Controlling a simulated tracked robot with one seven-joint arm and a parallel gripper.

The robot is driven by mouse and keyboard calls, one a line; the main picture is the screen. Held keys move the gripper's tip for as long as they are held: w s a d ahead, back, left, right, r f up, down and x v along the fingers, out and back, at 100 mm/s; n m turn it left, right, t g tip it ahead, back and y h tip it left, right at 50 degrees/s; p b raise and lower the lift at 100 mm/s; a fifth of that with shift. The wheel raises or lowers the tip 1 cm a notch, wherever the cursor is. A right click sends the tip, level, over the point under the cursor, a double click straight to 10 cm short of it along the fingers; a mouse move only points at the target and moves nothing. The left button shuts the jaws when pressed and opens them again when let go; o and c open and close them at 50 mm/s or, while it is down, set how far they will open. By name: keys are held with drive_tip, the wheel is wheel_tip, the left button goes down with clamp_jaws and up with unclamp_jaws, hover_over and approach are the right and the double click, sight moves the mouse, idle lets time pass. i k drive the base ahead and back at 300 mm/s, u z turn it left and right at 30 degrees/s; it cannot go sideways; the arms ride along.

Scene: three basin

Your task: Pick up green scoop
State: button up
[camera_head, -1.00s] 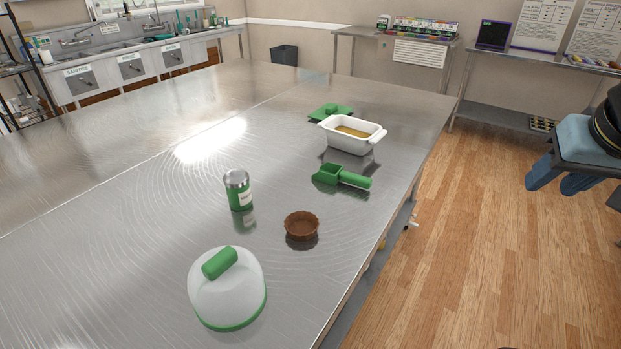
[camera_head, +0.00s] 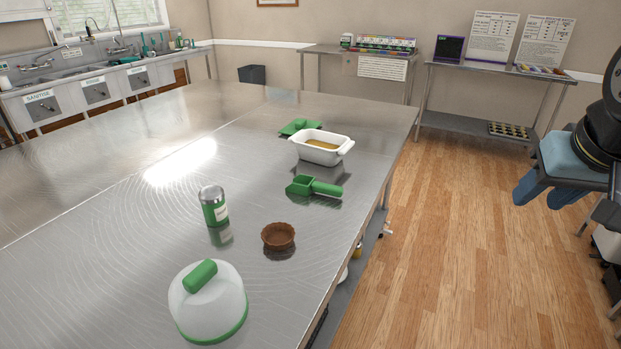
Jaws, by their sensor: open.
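The green scoop (camera_head: 314,188) lies on the steel table near its right edge, with its handle pointing right. It sits in front of a white baking dish and apart from it. My gripper (camera_head: 540,185), with blue fingers, is at the right side of the view, over the floor and well clear of the table. Its two fingers are apart with nothing between them. The scoop is fully in view and nothing covers it.
Wooden floor (camera_head: 450,240) right of the table is open.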

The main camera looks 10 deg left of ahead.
sight(315, 188)
drive_tip(key=i, duration=0.85)
drive_tip(key=u, duration=0.05)
